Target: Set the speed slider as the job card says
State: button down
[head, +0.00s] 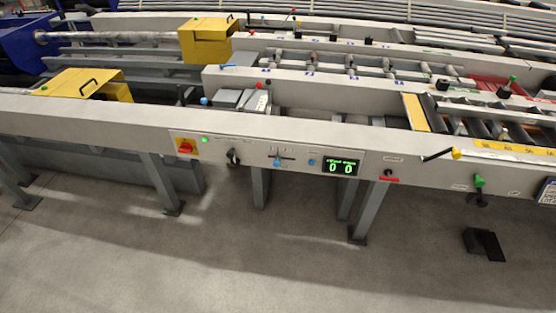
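The speed slider appears to be the blue knob (277,163) on a dark horizontal slot with scale marks, on the pale control panel (218,151) of the runout table. The knob sits near the middle of the slot. The scale figures are too small to read. A printed card (546,192), perhaps the job card, is cut off at the right edge and its text cannot be read. My gripper is not in view.
The panel also has a red rotary switch on yellow (185,147), a black knob (233,156), a blue button (311,162) and a green display (340,167) reading 0 and 0. Levers (441,154) stick out at right. A black pedal (484,243) lies on otherwise clear floor.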

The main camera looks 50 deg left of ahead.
aim_at(276, 162)
jog(key=j+u, duration=0.1)
jog(key=u, duration=1.85)
jog(key=i+l, duration=0.35)
jog(key=i, duration=0.15)
jog(key=i+l, duration=0.3)
jog(key=i, duration=0.2)
jog(key=i+l+u, duration=0.1)
jog(key=i+l, duration=0.25)
jog(key=i, duration=0.15)
